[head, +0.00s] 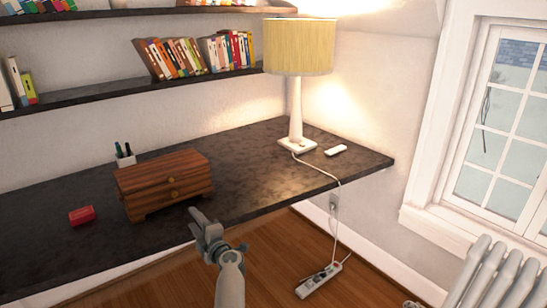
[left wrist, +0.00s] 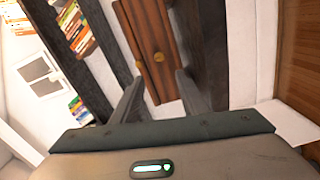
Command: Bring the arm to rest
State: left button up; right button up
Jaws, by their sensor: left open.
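My left arm comes up from the bottom of the head view, and its gripper (head: 203,225) is in front of the dark desk's front edge. In the left wrist view its two fingers (left wrist: 158,90) stand apart with nothing between them. My right gripper is in neither view.
The dark desk (head: 240,170) holds a lit lamp (head: 296,100), a white remote-like object (head: 336,150), a pen cup (head: 125,160) and a small red object (head: 82,215). A power strip (head: 319,280) lies on the floor. A radiator (head: 500,275) stands at right.

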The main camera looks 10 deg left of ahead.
pick_arm(q)
jog(key=s+d+f+m+t+h, duration=0.1)
jog(key=s+d+f+m+h, duration=0.45)
jog(key=f, duration=0.65)
jog(key=s+d+f+m+h, duration=0.3)
jog(key=s+d+f+m, duration=0.4)
jog(key=f, duration=0.5)
jog(key=s+d+f+m+t+h, duration=0.1)
jog(key=s+d+f+m+h, duration=0.45)
jog(key=f, duration=0.55)
jog(key=s+f+m+g, duration=0.3)
jog(key=s+f, duration=0.4)
jog(key=s, duration=0.7)
jog(key=s+d+f+m+g, duration=0.1)
jog(key=s+f+m+g, duration=0.2)
jog(key=s+f, duration=0.4)
jog(key=s+d+f+m+g, duration=0.1)
jog(key=s+f+m+g, duration=0.2)
jog(key=s+f, duration=0.5)
jog(key=shift+s+d+m+h, duration=0.2)
jog(key=shift+s+m+h, duration=0.35)
jog(key=shift+s, duration=5.8)
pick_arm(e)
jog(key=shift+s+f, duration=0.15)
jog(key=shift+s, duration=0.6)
pick_arm(q)
jog(key=shift+f, duration=0.1)
